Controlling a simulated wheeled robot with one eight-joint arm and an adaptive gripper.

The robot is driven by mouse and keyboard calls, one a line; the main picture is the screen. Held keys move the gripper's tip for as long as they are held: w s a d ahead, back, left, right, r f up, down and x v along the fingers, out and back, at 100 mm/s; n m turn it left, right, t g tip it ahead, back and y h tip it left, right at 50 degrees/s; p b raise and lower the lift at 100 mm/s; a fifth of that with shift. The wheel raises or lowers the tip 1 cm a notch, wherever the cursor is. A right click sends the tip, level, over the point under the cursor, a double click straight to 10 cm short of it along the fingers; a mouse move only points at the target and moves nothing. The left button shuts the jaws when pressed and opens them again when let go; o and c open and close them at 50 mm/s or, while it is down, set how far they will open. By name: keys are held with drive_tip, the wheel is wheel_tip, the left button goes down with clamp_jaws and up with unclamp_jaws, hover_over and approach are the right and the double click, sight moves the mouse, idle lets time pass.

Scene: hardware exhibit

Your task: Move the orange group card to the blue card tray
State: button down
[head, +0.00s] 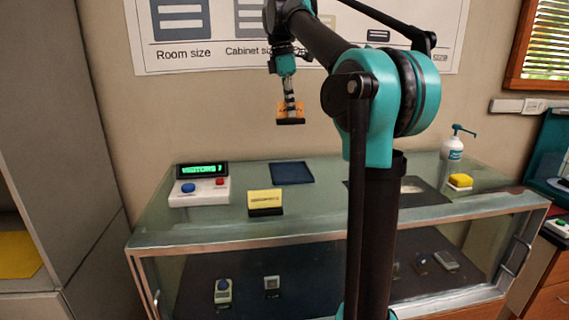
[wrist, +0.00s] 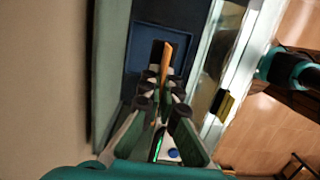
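The orange group card (head: 291,113) has a dark base and is held in the air above the glass counter. My gripper (head: 290,103) is shut on it. In the wrist view the card (wrist: 167,60) shows edge-on with its dark base (wrist: 155,55) between the fingertips (wrist: 165,80). The blue card tray (head: 291,173) is a flat dark blue square at the back of the counter top, below the card in the head view. In the wrist view the tray (wrist: 145,38) lies beyond the fingertips, partly hidden by the card. The tray looks empty.
A yellow card (head: 265,198) on a dark base stands in front of the tray. A console (head: 201,190) with a green display and buttons is at left. A pump bottle (head: 453,147) and yellow sponge-like block (head: 460,181) stand at right. A wall poster (head: 220,30) hangs behind.

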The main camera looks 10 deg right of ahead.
sight(284, 118)
wheel_tip(284, 118, down, 16)
drive_tip(key=shift+f, duration=0.2)
drive_tip(key=shift+f, duration=0.1)
idle(0.3)
drive_tip(key=c, duration=2.2)
unclamp_jaws()
drive_tip(key=o, duration=0.5)
drive_tip(key=r, duration=0.4)
drive_tip(key=a+r, duration=0.1)
drive_tip(key=r, duration=0.7)
drive_tip(key=shift+a, duration=0.4)
